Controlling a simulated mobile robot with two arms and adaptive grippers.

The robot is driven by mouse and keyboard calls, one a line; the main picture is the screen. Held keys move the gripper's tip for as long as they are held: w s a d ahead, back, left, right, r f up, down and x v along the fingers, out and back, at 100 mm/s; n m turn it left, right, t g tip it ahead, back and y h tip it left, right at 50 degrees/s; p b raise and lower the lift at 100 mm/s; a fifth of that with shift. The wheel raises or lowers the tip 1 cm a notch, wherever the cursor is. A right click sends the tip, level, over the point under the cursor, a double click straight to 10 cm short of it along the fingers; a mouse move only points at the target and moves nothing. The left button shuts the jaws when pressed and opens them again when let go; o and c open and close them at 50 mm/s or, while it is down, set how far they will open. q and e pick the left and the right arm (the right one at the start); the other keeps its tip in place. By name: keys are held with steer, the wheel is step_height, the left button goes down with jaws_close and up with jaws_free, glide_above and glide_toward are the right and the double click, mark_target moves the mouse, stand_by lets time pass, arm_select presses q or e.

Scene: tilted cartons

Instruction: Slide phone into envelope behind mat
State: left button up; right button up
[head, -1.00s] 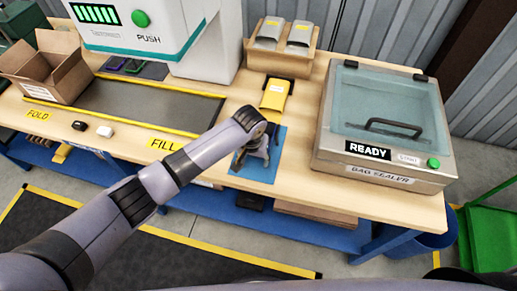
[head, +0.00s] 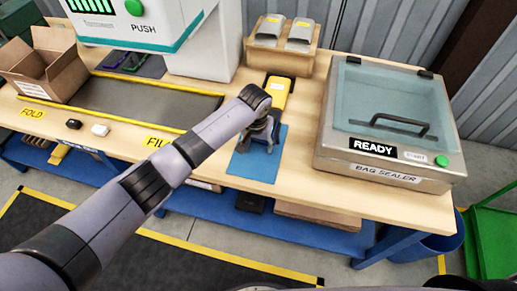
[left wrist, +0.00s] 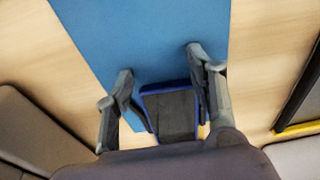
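The blue mat (head: 256,166) lies on the bench and fills the upper middle of the left wrist view (left wrist: 160,30). The yellow envelope (head: 276,92) lies just behind it, partly on a dark base. My left gripper (head: 264,138) is low over the back part of the mat. In the left wrist view its fingers (left wrist: 160,75) stand on both sides of a dark phone (left wrist: 168,112) with a blue rim, and seem to press its side edges. My right gripper is not in view.
A bag sealer (head: 385,130) stands to the right of the mat. A conveyor (head: 155,98) with yellow edges and an open carton (head: 45,70) are on the left. A wooden holder (head: 280,55) with grey scoop-like items stands behind the envelope. Bare bench lies between mat and sealer.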

arm_select(q)
steer(key=shift+w+d+b, duration=0.15)
steer(key=shift+w+b, duration=0.2)
steer(key=shift+b, duration=0.15)
steer(key=shift+w, duration=0.1)
steer(key=shift+r, duration=0.1)
steer(key=shift+p, duration=0.45)
steer(key=shift+s+a+p, duration=0.2)
steer(key=shift+s+p, duration=0.35)
steer(key=shift+p, duration=0.2)
